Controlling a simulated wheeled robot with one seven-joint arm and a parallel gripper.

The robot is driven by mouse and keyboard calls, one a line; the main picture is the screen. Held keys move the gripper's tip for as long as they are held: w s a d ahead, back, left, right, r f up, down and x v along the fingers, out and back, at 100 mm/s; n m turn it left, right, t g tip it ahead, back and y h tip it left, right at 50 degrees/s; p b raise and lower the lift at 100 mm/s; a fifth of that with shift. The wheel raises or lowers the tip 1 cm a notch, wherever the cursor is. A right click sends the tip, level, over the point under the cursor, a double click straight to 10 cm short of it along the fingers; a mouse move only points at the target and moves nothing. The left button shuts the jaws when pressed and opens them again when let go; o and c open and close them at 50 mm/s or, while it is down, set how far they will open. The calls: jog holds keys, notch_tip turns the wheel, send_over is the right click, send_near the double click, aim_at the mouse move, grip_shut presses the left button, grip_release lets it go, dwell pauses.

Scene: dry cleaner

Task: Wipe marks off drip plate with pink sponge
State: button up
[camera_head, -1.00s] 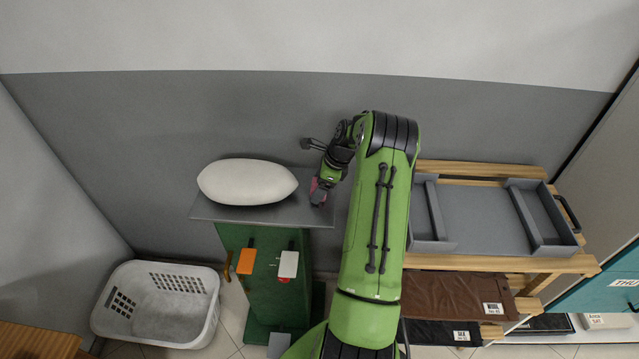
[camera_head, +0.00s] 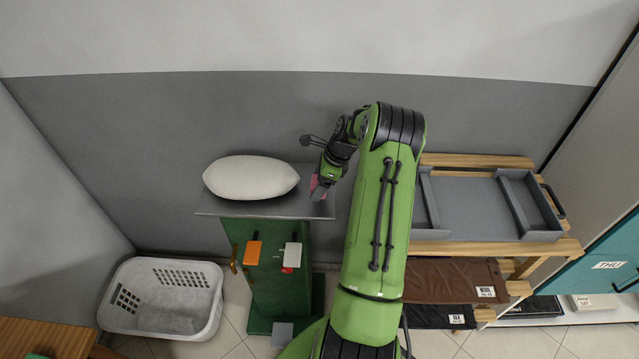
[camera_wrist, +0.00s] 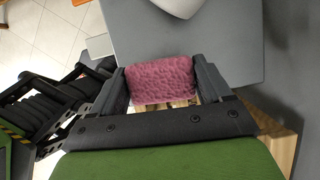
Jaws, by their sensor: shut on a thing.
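My gripper (camera_head: 320,188) is at the right end of the grey drip plate (camera_head: 230,208), which tops a green stand. In the wrist view my gripper (camera_wrist: 163,88) is shut on the pink sponge (camera_wrist: 160,82), with a dark finger on each side of it. The drip plate fills the upper part of the wrist view (camera_wrist: 215,50). No marks can be made out on the part that shows. Whether the sponge touches the plate cannot be told.
A white padded form (camera_head: 250,177) rests over the plate. The green stand (camera_head: 275,275) carries an orange and a white handle. A white basket (camera_head: 160,325) is on the floor at left. A wooden rack with a grey tray (camera_head: 470,205) stands at right.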

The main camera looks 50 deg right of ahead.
notch_tip(320, 180, up, 3)
jog(key=shift+s+a+r+p, duration=0.1)
jog(key=shift+s+a+p, duration=0.05)
jog(key=shift+p, duration=0.8)
jog(key=shift+r+p, duration=0.45)
jog(key=shift+r, duration=0.05)
